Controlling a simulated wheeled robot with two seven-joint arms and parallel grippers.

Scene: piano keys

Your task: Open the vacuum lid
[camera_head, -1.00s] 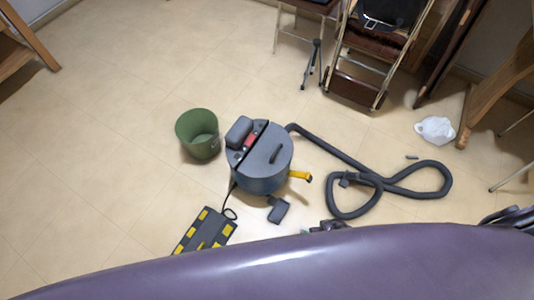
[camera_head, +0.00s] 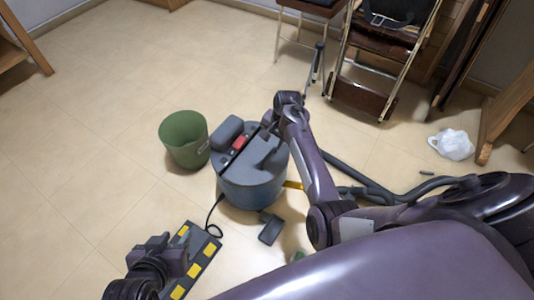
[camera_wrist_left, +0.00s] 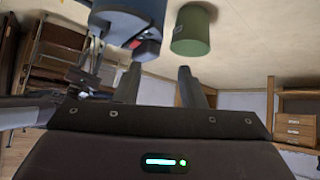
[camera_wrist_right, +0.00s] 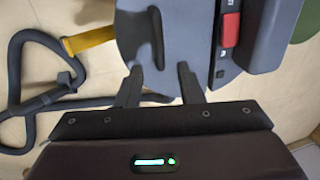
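The vacuum (camera_head: 250,190) stands upright on the floor, a blue-grey drum with a grey lid (camera_head: 262,142) that looks shut. In the right wrist view, the lid carries a dark curved handle (camera_wrist_right: 156,38) and sits beside a red switch (camera_wrist_right: 231,30). My right gripper (camera_wrist_right: 160,75) is open over the lid, its fingers to either side of the handle's line, with the handle just ahead of the tips; I cannot tell any contact. My left gripper (camera_wrist_left: 158,75) is open and empty, low at the left in the head view (camera_head: 178,258), over the black and yellow block.
A green bucket (camera_head: 184,140) stands just left of the vacuum. A black and yellow block (camera_head: 197,268) lies in front, joined by a cord. A hose (camera_head: 360,180) lies to the right, partly behind my right arm. Folded chairs (camera_head: 370,70) stand behind.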

